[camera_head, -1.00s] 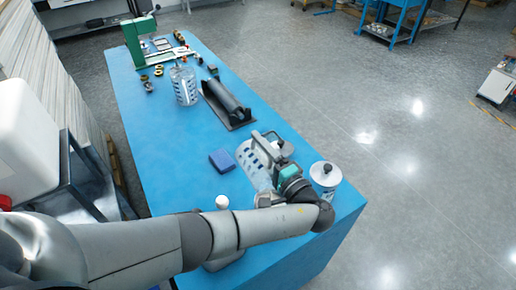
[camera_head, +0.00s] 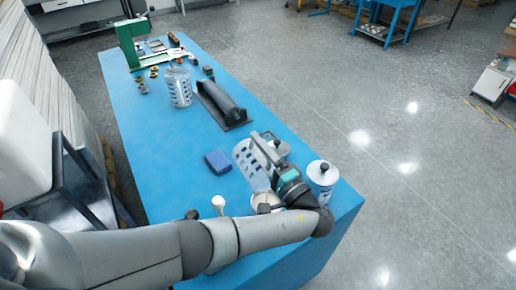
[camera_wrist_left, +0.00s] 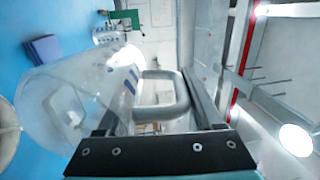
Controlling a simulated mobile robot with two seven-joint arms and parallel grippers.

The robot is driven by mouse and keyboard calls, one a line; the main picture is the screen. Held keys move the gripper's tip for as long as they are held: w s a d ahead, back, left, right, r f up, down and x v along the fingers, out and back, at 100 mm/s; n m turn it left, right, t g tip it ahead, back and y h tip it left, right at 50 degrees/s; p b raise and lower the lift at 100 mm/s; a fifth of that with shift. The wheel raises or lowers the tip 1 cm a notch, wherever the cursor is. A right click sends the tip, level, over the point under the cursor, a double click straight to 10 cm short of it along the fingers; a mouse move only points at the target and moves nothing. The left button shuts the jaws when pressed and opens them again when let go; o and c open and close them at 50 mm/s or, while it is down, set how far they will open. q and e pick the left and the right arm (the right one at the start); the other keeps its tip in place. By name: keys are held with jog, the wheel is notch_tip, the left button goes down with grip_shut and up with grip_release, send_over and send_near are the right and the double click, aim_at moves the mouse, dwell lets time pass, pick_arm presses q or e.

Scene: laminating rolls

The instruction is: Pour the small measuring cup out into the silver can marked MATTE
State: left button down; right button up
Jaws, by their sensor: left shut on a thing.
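My left gripper (camera_head: 266,150) is shut on the handle of a clear measuring cup (camera_head: 246,160) with blue marks. In the left wrist view the cup (camera_wrist_left: 75,100) and its grey-looking handle (camera_wrist_left: 172,96) are close up, with the cup leaning to the left. I cannot tell whether liquid is in it. A silver can (camera_head: 322,180) with a black-knobbed lid stands right of the gripper. A pale round can (camera_head: 264,203) shows partly below the gripper. I cannot read any can's label. My right gripper is out of view.
A blue sponge-like block (camera_head: 218,162) lies left of the cup. A second clear cup (camera_head: 179,88), a black roller on a base (camera_head: 222,104) and a green press (camera_head: 131,45) stand farther back on the blue table (camera_head: 160,160). A white-topped thing (camera_head: 218,203) is near my arm.

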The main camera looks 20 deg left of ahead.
pick_arm(q)
jog(key=shift+d, duration=0.1)
dwell(0.4)
jog(key=shift+s+d+t+y+b, duration=0.2)
jog(key=shift+t+y+b, duration=0.1)
jog(key=shift+y+b, duration=0.15)
jog(key=shift+s+d+r+y+b, duration=0.35)
jog(key=shift+d+b, duration=0.15)
dwell(2.7)
jog(key=shift+w+a+r+g+h+p, duration=0.2)
jog(key=shift+w+a+h+p, duration=0.3)
jog(key=shift+p, duration=0.45)
jog(key=shift+w+a+r+g+h+p, duration=0.1)
jog(key=shift+w+a+g+h+p, duration=0.2)
jog(key=shift+a+h+p, duration=0.5)
jog(key=shift+w+f+p, duration=0.1)
jog(key=shift+p, duration=0.3)
